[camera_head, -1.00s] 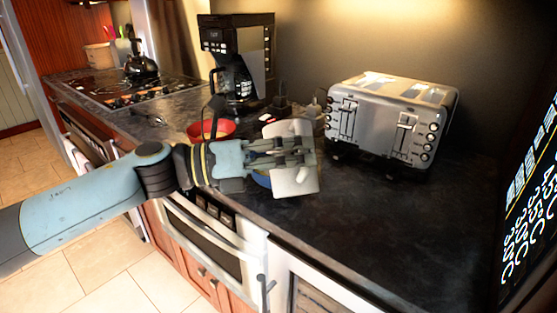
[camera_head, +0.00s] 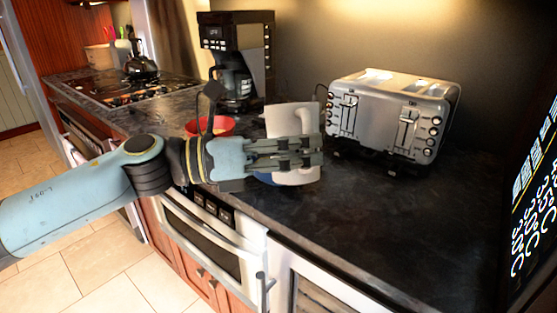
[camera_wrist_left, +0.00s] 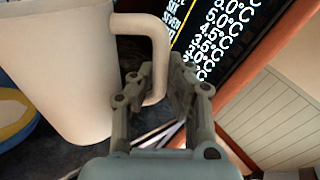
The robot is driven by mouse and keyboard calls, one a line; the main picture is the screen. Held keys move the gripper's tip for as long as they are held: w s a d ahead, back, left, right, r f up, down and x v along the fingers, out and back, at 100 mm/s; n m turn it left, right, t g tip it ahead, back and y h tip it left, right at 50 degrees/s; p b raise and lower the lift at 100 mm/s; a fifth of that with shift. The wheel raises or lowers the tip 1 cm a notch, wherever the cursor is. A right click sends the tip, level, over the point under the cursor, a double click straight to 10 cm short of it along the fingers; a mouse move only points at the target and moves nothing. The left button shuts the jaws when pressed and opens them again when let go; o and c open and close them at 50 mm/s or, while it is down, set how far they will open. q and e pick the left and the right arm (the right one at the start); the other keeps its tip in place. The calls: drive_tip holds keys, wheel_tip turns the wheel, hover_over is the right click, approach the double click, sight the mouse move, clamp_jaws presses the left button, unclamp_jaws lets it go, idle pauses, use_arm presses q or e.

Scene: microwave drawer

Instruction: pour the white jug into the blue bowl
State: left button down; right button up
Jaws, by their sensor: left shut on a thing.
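The white jug (camera_head: 292,116) stands nearly upright in the head view, partly hidden behind my left gripper (camera_head: 318,152). In the left wrist view the jug (camera_wrist_left: 68,65) fills the left side, and my gripper (camera_wrist_left: 165,85) is shut on its handle. The blue bowl (camera_head: 264,180) is mostly hidden behind the gripper and jug, with only a bit of its blue side showing low. A blue and yellow round shape at the left edge of the wrist view appears to be this bowl (camera_wrist_left: 20,128), beside the jug. My right gripper is not in view.
A red bowl (camera_head: 222,127) sits behind my left wrist. A silver toaster (camera_head: 385,115) stands at the right rear and a black coffee maker (camera_head: 240,60) at the back. The dark counter (camera_head: 400,225) is clear at the front right.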

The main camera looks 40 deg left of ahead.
use_arm(q)
drive_tip(key=f+m+b, duration=0.2)
drive_tip(key=b, duration=0.1)
drive_tip(key=s+d+f+b, duration=0.1)
drive_tip(key=b, duration=0.1)
drive_tip(key=shift+f+m, duration=0.4)
wheel_tip(320, 180, up, 5)
drive_tip(key=p, duration=0.3)
drive_tip(key=shift+f+p, duration=0.1)
drive_tip(key=shift+p, duration=0.25)
